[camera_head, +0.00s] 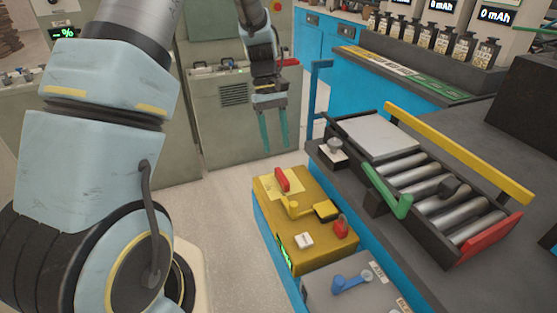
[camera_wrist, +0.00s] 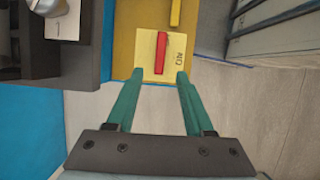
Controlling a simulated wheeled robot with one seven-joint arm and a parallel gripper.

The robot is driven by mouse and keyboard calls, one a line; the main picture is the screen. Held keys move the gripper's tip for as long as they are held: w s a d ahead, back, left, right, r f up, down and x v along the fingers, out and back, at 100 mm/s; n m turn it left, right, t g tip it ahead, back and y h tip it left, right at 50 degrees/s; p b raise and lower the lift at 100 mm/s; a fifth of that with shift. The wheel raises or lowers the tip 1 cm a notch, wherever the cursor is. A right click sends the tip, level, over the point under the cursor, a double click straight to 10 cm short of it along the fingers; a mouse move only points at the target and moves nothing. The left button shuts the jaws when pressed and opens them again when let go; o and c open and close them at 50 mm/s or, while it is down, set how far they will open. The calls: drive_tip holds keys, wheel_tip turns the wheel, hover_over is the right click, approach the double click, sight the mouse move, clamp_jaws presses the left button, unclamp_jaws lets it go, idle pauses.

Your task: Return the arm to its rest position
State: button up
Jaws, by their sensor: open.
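My gripper (camera_head: 275,131) hangs in the upper middle of the head view, with its two green fingers pointing down, apart from each other and with nothing between them. It is above the floor, behind the yellow box on the blue cabinet's side. In the wrist view my gripper (camera_wrist: 153,75) shows its two fingers spread, with the tips near a red handle (camera_wrist: 161,52) on a pale yellow plate. I cannot tell from the wrist view how far apart in depth they are. The red handle also shows in the head view (camera_head: 282,180).
The yellow box (camera_head: 272,222) carries a yellow lever and a red knob (camera_head: 341,228). A grey box with a blue lever (camera_head: 350,282) stands in front. A roller tray with a green handle (camera_head: 400,205) lies on the dark counter at right. Grey-green cabinets (camera_head: 215,120) stand behind; floor between is clear.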

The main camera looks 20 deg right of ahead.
drive_tip(key=shift+v, duration=1)
drive_tip(key=s+a+r+t, duration=0.1)
drive_tip(key=s+a+t, duration=0.1)
drive_tip(key=a, duration=0.6)
drive_tip(key=s+a+r+m+t, duration=0.1)
drive_tip(key=s+a+r+t, duration=0.1)
drive_tip(key=a, duration=0.6)
drive_tip(key=s+a+r+m+t, duration=0.1)
drive_tip(key=s+a+t, duration=0.1)
drive_tip(key=a, duration=0.6)
drive_tip(key=shift+s+a+r, duration=0.25)
drive_tip(key=shift+s+a, duration=0.05)
drive_tip(key=shift+s, duration=0.55)
